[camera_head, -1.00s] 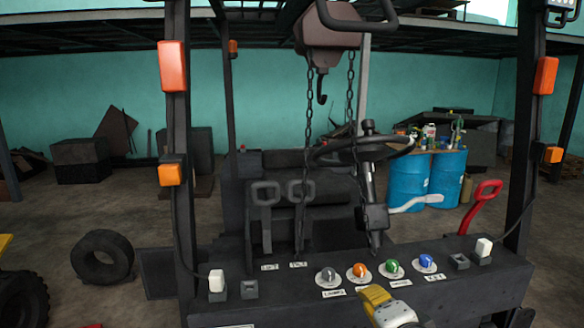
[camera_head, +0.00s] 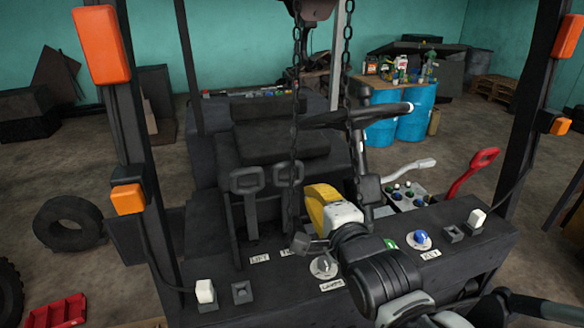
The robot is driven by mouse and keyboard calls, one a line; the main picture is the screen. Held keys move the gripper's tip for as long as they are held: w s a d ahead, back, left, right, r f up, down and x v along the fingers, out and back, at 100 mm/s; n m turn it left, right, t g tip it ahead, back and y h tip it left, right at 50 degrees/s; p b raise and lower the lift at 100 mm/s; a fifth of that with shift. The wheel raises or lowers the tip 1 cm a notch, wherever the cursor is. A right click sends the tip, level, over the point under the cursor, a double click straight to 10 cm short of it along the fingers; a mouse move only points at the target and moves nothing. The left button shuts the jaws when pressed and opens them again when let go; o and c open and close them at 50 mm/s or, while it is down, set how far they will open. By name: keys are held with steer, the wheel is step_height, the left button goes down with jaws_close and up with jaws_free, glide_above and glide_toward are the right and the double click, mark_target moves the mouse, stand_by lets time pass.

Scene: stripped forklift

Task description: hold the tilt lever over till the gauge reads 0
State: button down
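Two grey loop-handled levers stand at the left of the dark console (camera_head: 215,265). The left one is the lift lever (camera_head: 247,185), by a label reading LIFT. The right one is the tilt lever (camera_head: 301,182), its label partly covered by my arm and a chain crossing its handle. Both look about upright. The yellow and white end part of my arm (camera_head: 332,212) is just right of the tilt lever's shaft, with small grey and dark parts below it. I cannot make out my fingertips or whether they touch the lever. No gauge can be made out.
A hanging chain (camera_head: 296,120) and the steering wheel (camera_head: 345,115) are close by. Grey (camera_head: 323,267) and blue (camera_head: 422,238) knobs sit on the console; my arm covers others between them. A red lever (camera_head: 470,170) stands at right. Dark posts flank the cab.

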steer(key=x, duration=1.4)
steer(key=shift+p, duration=0.4)
steer(key=shift+w+f, duration=0.1)
steer(key=w+a+g, duration=0.2)
steer(key=w+a, duration=0.1)
steer(key=w, duration=0.7)
steer(key=shift+f+g+h, duration=0.4)
steer(key=shift+f, duration=0.05)
stand_by(1.6)
stand_by(2.0)
